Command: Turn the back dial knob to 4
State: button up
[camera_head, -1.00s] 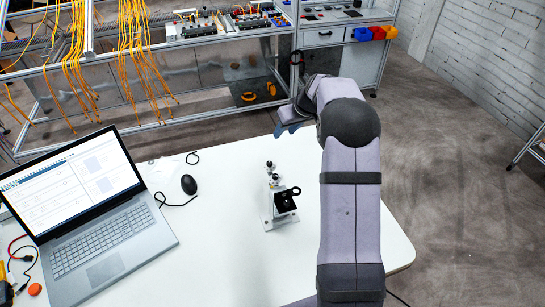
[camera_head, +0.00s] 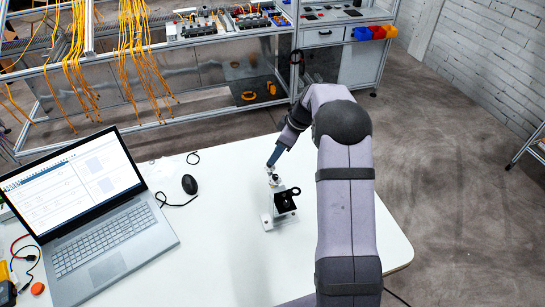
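A small device (camera_head: 281,205) stands on the white table, with a pale base, a black block with a black ring, and small dial knobs on top. The back dial knob (camera_head: 270,166) is at its far end, partly hidden by my gripper. My gripper (camera_head: 272,162) points down at this knob, its blue fingertips at or just above it. I cannot tell whether they touch it or how far apart the fingers are. The dial numbers are too small to read.
An open laptop (camera_head: 105,254) and a black mouse (camera_head: 189,184) with its cable are on the left of the white table (camera_head: 240,270). The table front is clear. A metal rack with yellow cables (camera_head: 135,45) stands behind.

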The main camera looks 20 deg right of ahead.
jog(key=shift+p+x, duration=0.75)
jog(key=shift+x, duration=1.45)
jog(key=shift+c, duration=0.4)
grip_shut()
